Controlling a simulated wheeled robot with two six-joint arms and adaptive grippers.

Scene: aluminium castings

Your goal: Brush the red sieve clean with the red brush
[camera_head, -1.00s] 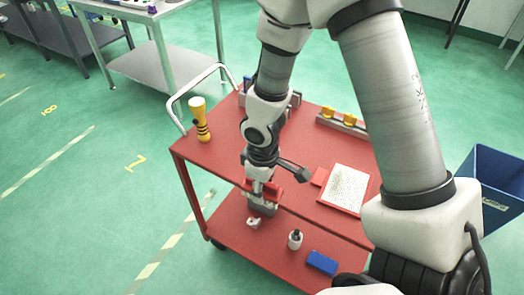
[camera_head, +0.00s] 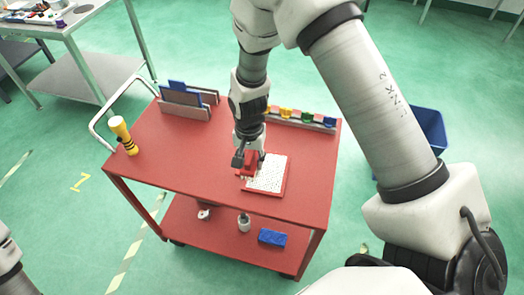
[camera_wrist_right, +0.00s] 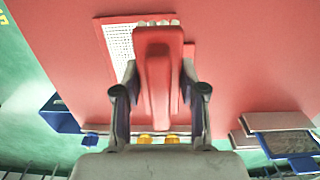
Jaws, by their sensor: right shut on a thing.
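The red sieve (camera_head: 268,173), a red frame around a pale perforated mesh, lies on the red cart top near its front right part. It also shows in the right wrist view (camera_wrist_right: 117,42), partly hidden by the brush. My right gripper (camera_head: 249,162) is shut on the red brush (camera_wrist_right: 157,70), whose pale bristles point away from the fingers. In the head view the brush (camera_head: 249,172) is at the sieve's left edge, partly hidden by the gripper. In the wrist view it overlaps the mesh; I cannot tell whether the bristles touch it. My left gripper is out of view.
A grey rack with coloured pieces (camera_head: 301,119) and a grey holder with a blue plate (camera_head: 188,100) stand at the back. The lower shelf holds a bottle (camera_head: 244,223) and a blue block (camera_head: 272,237).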

